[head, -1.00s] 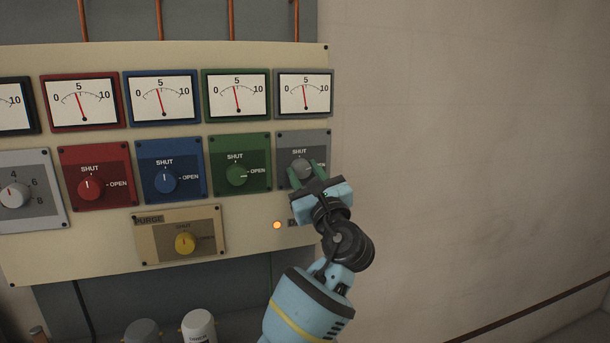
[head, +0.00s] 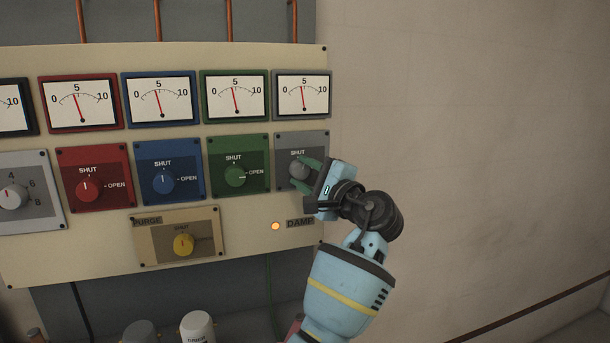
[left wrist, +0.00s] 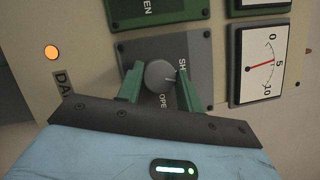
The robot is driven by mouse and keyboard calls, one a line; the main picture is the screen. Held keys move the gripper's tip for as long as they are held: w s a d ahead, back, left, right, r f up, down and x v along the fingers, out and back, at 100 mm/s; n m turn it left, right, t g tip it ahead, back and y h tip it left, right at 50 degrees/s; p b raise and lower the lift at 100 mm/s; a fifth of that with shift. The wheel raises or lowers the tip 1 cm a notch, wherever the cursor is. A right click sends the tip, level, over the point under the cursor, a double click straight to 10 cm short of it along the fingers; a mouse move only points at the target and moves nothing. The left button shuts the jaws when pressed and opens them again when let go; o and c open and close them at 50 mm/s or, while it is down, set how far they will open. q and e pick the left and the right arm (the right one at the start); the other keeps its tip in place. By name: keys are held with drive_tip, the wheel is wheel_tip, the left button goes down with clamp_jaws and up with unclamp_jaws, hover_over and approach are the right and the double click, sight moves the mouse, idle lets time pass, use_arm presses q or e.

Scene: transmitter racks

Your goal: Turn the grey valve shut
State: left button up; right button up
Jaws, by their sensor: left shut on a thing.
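The grey valve is a round grey knob (head: 298,170) on a grey plate (head: 284,150) at the right end of the panel's valve row. My left gripper (head: 303,174) reaches it from the right, its green fingers shut on the knob. The left wrist view shows the knob (left wrist: 160,74) between the two fingers (left wrist: 159,84). There, a small pale mark on the knob points right, roughly towards the partly covered SHUT lettering. The OPEN lettering is below the knob in that view. My right gripper is not in view.
A green valve (head: 235,176) is just left of the grey one, with blue (head: 163,182) and red (head: 87,188) valves beyond. A grey-framed gauge (head: 303,95) sits above. A lit orange lamp (head: 276,226) and DAMP label (head: 300,223) are below. Bare wall lies right.

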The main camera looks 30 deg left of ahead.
use_arm(q)
drive_tip(key=shift+r+n+g+h, duration=0.1)
drive_tip(key=shift+n+g+h, duration=0.45)
drive_tip(key=shift+n, duration=1.45)
drive_tip(key=o, duration=1)
drive_tip(key=shift+d, duration=0.1)
drive_tip(key=shift+b+v, duration=0.4)
drive_tip(key=shift+v, duration=3.45)
drive_tip(key=shift+s+r, duration=0.1)
